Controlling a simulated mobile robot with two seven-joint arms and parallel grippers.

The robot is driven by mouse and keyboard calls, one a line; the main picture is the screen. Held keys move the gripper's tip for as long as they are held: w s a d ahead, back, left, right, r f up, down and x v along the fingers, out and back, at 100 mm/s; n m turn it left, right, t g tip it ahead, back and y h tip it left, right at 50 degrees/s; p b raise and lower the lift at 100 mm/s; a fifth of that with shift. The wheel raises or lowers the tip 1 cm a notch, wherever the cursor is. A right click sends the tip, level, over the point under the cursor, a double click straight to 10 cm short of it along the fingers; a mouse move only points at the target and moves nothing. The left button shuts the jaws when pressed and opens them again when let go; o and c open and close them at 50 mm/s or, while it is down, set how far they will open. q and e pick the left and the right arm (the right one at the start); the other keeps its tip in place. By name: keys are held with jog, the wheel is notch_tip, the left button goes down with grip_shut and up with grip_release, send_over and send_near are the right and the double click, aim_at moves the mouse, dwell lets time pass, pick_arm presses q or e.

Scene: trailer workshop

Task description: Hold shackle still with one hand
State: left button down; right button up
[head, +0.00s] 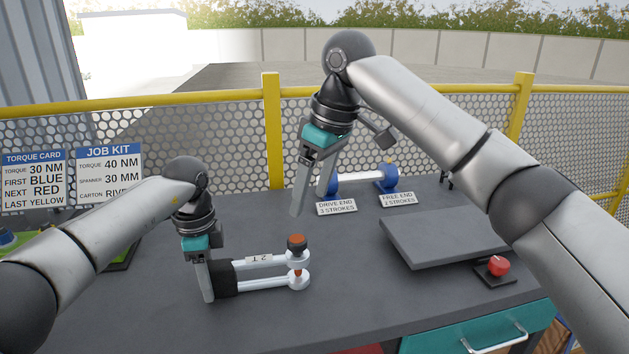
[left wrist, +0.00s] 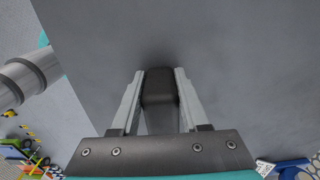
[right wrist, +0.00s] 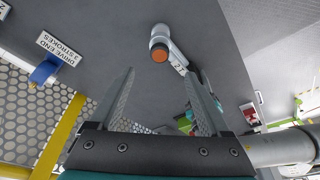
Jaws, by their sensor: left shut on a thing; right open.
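The shackle (head: 260,284) lies on the grey bench, a white U shape with a black bow end and a "2 T" tag on its upper leg. A pin with an orange-topped dark head (head: 297,243) stands through its open end. My left gripper (head: 208,295) is shut on the black bow end (left wrist: 160,88), which shows between its fingers in the left wrist view. My right gripper (head: 311,205) is open and empty, raised above the bench behind the shackle. The right wrist view shows the shackle's pin head (right wrist: 160,55) beyond the open fingers (right wrist: 160,85).
A white shaft on blue stands (head: 385,178) is at the back, with drive-end (head: 336,207) and free-end (head: 398,198) labels before it. A raised grey plate (head: 440,232) and a red knob (head: 498,266) lie to the right. Two sign cards (head: 110,172) stand at left.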

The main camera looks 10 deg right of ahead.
aim_at(299, 239)
jog(key=x, duration=1)
jog(key=shift+c, duration=0.4)
grip_shut()
dwell(0.5)
